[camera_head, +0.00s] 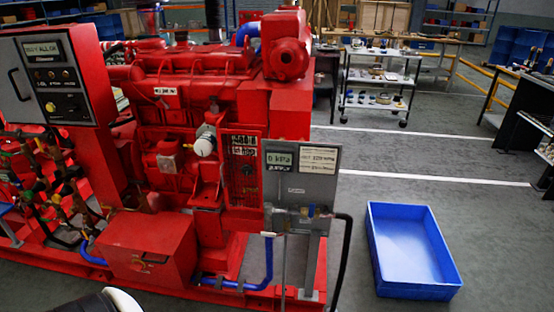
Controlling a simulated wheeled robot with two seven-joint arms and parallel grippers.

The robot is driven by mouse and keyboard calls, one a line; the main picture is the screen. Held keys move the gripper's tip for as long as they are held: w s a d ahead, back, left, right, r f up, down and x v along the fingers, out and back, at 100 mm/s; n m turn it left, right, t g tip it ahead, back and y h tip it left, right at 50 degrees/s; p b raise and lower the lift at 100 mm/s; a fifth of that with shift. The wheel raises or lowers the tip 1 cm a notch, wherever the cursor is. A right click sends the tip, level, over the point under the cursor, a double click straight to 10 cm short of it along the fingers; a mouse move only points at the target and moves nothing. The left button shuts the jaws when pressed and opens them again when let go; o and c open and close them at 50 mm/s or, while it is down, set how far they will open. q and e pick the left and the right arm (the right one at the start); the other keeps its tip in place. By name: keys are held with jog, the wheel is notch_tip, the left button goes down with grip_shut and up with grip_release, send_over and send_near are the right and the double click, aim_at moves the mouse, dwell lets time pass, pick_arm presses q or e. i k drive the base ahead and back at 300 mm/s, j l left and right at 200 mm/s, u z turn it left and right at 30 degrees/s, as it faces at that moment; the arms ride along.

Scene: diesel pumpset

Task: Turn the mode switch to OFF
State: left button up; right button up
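A grey control panel (35,90) in a red housing stands at the upper left of the red diesel pumpset (190,80). It has a display (42,48) at the top, a row of small round controls (53,75) below it, and a dark control block (70,104) lower down. A black handle (19,85) is on its left side. The mode switch is too small to pick out for certain, and its setting cannot be read. Neither gripper shows. A white and black part of my own body is at the bottom left edge.
A second grey panel (300,185) with a gauge display is on the pumpset's right end. A red box (148,250) and hoses sit low in front. A blue tray (415,290) lies on the floor at right. A wheeled shelf cart (380,85) stands behind. The right floor is mostly clear.

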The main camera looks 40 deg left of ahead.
aim_at(74, 107)
jog(key=u, duration=2.6)
